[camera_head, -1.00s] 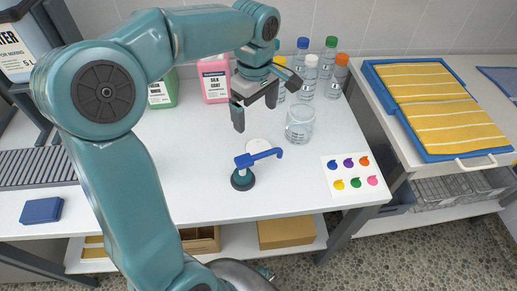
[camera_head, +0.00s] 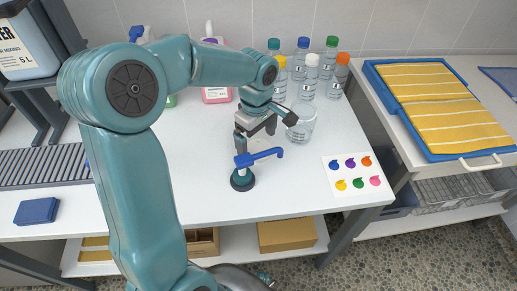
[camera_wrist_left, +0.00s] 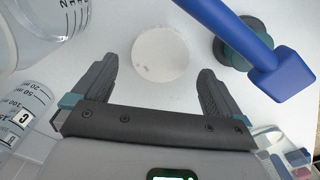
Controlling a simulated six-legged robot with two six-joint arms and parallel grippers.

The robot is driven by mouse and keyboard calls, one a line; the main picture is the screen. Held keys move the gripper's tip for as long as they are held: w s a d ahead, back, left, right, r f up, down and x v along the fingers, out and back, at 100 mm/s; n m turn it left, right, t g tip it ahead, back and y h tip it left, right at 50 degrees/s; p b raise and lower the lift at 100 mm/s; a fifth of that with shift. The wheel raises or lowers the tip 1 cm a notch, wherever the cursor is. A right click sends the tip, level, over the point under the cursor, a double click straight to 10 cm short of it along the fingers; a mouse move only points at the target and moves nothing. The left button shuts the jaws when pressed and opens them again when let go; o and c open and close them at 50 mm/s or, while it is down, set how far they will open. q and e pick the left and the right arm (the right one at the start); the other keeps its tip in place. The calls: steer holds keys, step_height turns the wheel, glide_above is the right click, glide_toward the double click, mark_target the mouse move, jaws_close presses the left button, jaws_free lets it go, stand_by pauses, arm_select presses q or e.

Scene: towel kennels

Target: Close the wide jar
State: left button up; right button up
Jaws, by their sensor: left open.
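The wide jar (camera_head: 302,128) is a clear, open-topped container standing on the white table, right of my left gripper (camera_head: 256,138). A clear vessel that seems to be this jar (camera_wrist_left: 50,25) fills the top left corner of the left wrist view. A flat white disc (camera_wrist_left: 160,54), which looks like the lid, lies on the table in the left wrist view. My left gripper is open and empty above it, the disc showing between and beyond its fingertips. In the head view the gripper mostly hides the disc. My right gripper is not in view.
A blue-handled tool on a dark round base (camera_head: 243,180) stands close in front of the gripper. Several capped bottles (camera_head: 308,78) stand behind the jar. A card with coloured spots (camera_head: 351,173) lies at right.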

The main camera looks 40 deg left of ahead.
mark_target(257, 147)
arm_select(q)
step_height(257, 147, down, 2)
steer(key=shift+f, duration=0.2)
steer(key=c, duration=1.1)
steer(key=shift+r, duration=0.1)
step_height(257, 147, up, 20)
steer(key=p, duration=0.4)
